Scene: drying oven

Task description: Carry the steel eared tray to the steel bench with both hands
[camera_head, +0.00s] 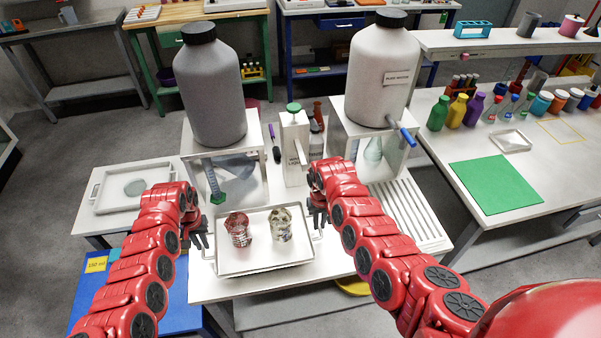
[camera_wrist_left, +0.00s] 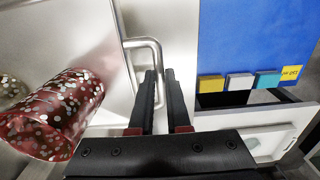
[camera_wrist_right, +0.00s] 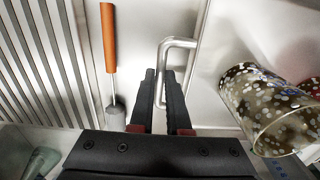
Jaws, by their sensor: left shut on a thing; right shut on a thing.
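The steel eared tray (camera_head: 264,263) is at the front of the white bench below the big bottles. It carries a red speckled beaker (camera_head: 238,230) and a clear beaker with pale specks (camera_head: 281,225). My left gripper (camera_head: 203,238) is shut on the tray's left ear, a bent-rod handle (camera_wrist_left: 157,58). My right gripper (camera_head: 318,224) is shut on the right ear (camera_wrist_right: 166,55). I cannot tell whether the tray touches the bench top. A grey metal-looking bench (camera_head: 40,37) stands far back at the left.
Two large bottles (camera_head: 212,95) (camera_head: 380,75) on white stands rise behind the tray. A ribbed drainboard (camera_head: 408,212) lies to the right, with an orange-handled tool (camera_wrist_right: 108,40) beside the right gripper. A white tray (camera_head: 108,203) sits left. Grey floor (camera_head: 60,140) is open at the left.

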